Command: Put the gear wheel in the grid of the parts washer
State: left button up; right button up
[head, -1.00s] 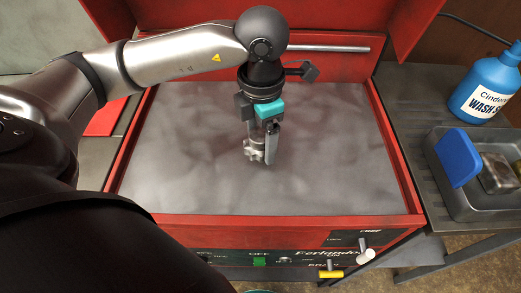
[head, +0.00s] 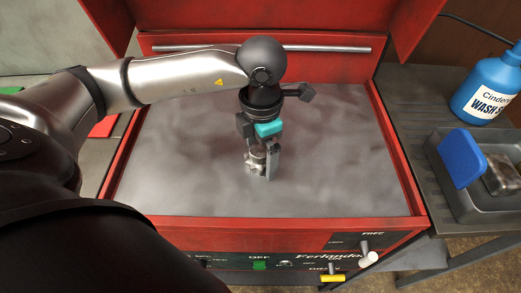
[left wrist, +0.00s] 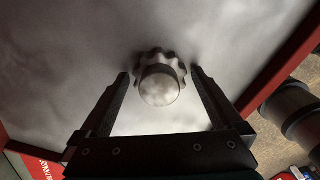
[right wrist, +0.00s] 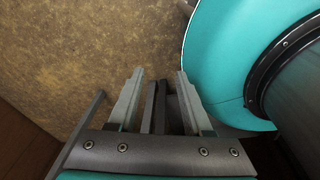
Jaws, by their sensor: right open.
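The gear wheel (head: 256,161) is a grey metal toothed part with a rounded stub, low over the tub of the red parts washer (head: 310,229). In the left wrist view the gear wheel (left wrist: 160,82) lies between the fingertips of my left gripper (left wrist: 160,73), with a narrow gap on each side. My left gripper (head: 266,165) points down into the tub, open around the gear wheel. Cloudy grey fills the tub, and I cannot make out the grid. My right gripper (right wrist: 156,85) is open and empty above a brown floor, outside the head view.
To the right stand a blue wash bottle (head: 486,90) and a grey tray (head: 485,207) holding a blue piece and a metal block. The washer's raised red lid (head: 250,16) is behind my left arm. The tub's right side is clear.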

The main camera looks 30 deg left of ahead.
aim_at(261, 149)
pick_arm(q)
jog(key=shift+r, duration=0.1)
jog(key=shift+r, duration=0.35)
notch_tip(261, 149, up, 5)
jog(key=shift+r+p, duration=0.2)
jog(key=shift+p, duration=0.7)
notch_tip(261, 149, up, 6)
jog(key=p, duration=0.1)
pick_arm(e)
jog(key=shift+g, duration=0.3)
jog(key=s+a+r, duration=0.2)
jog(key=s, duration=0.1)
jog(key=shift+s+a+r, duration=0.1)
jog(key=shift+a+r, duration=0.15)
jog(key=shift+r, duration=0.05)
jog(key=shift+w+d, duration=0.25)
jog(key=shift+d, duration=0.15)
pick_arm(q)
jog(key=shift+c, duration=0.3)
